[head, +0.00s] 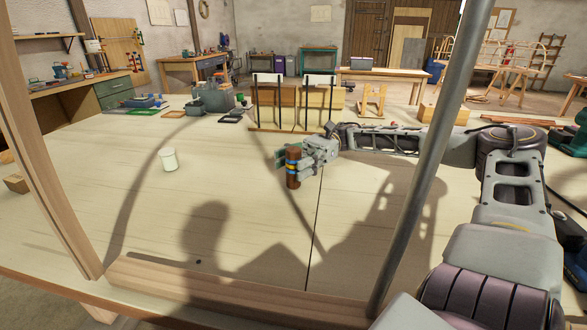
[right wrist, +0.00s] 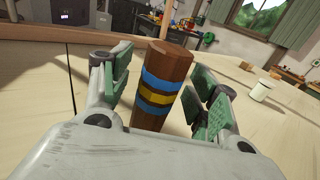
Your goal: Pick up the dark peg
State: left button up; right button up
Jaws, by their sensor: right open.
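The dark peg (head: 293,168) is brown and many-sided, with blue and yellow bands. It stands upright on the pale table in the head view. My right gripper (head: 289,160) is at the peg, its fingers on either side of it. In the right wrist view the peg (right wrist: 158,88) stands between the two green-padded fingers of the open gripper (right wrist: 160,95), with a visible gap to the left finger; the gap on the right looks narrower. The peg's lower end is hidden by the gripper body in the right wrist view. My left gripper is not in view.
A white jar (head: 169,160) stands on the table left of the peg. A black-and-white frame rack (head: 292,103) stands behind it. A grey post (head: 430,160) and a wooden beam (head: 50,140) cross the near view. The table between jar and peg is clear.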

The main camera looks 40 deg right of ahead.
jog(key=c, duration=1.2)
jog(key=shift+o, duration=0.2)
jog(key=shift+r, duration=0.15)
jog(key=shift+r, duration=0.9)
notch_tip(320, 180, up, 7)
jog(key=shift+r+p, duration=0.2)
jog(key=shift+p, duration=0.8)
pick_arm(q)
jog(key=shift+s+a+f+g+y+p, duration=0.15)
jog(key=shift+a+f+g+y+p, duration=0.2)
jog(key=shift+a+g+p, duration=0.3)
pick_arm(e)
notch_tip(320, 180, up, 9)
jog(key=shift+f, duration=0.2)
